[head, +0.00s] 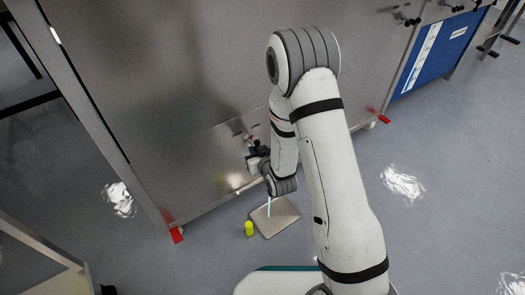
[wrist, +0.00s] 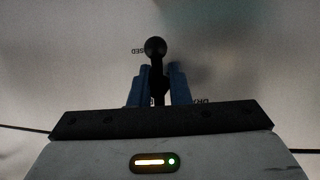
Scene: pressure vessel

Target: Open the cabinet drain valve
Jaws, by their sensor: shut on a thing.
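The cabinet drain valve handle, a black lever with a ball knob (wrist: 156,47), stands upright between my fingers in the wrist view. My gripper (wrist: 158,84) has blue fingers that are shut on the lever just below the knob. Dark lettering ending in "SED" is on the panel left of the knob, and part of another label shows at the lower right behind the fingers. In the head view my gripper (head: 257,160) is against the lower part of the grey metal cabinet (head: 170,90). The valve body is mostly hidden there.

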